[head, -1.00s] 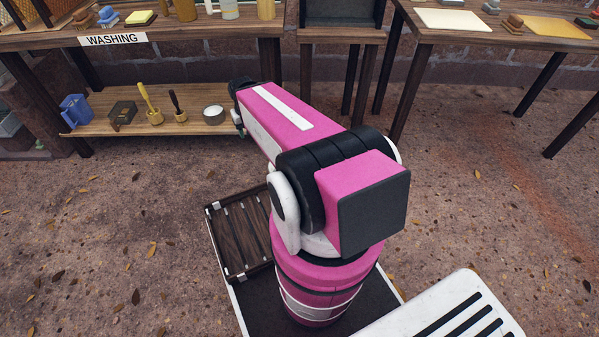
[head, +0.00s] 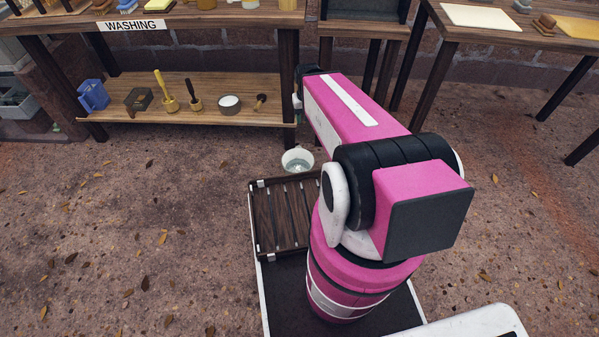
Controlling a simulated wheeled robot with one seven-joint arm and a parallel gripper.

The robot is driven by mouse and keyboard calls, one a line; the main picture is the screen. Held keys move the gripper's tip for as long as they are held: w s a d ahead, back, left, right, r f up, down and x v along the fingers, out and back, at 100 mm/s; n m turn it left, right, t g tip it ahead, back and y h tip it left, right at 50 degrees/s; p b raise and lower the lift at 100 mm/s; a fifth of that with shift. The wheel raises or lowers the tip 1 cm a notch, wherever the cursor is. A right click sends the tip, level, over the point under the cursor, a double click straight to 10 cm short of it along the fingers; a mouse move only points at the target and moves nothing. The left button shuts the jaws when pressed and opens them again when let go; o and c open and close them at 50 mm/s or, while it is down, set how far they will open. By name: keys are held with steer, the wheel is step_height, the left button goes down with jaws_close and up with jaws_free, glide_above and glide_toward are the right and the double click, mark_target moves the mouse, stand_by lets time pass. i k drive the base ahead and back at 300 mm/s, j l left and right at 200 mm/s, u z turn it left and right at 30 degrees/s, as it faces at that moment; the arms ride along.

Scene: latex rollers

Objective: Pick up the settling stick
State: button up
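I cannot tell for certain which thing is the settling stick. On the lower shelf of the washing table, a yellow-handled tool (head: 161,85) and a dark-handled tool (head: 179,84) stand upright in small yellow holders. A small brown tool with a round head (head: 261,102) stands farther right on the same shelf, left of my arm. My arm reaches away toward the table's right leg. Only a small part of its far end (head: 298,117) shows beside that leg. The fingers are too small and hidden to read, and I see nothing clearly held.
The washing table (head: 230,22) has a lower shelf (head: 225,117) with a blue container (head: 93,95), a dark box (head: 139,100) and a white bowl (head: 229,105). Leaf-strewn floor at left is clear.

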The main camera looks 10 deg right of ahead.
mark_target(189, 85)
steer(key=j, duration=0.5)
steer(key=i+j, duration=0.1)
steer(key=j, duration=0.25)
steer(key=i+j, duration=0.15)
steer(key=j, duration=0.2)
steer(key=i+j, duration=0.1)
steer(key=j, duration=0.25)
steer(key=i+j+u, duration=0.1)
steer(key=j, duration=0.25)
steer(key=i+j, duration=0.15)
steer(key=j, duration=0.2)
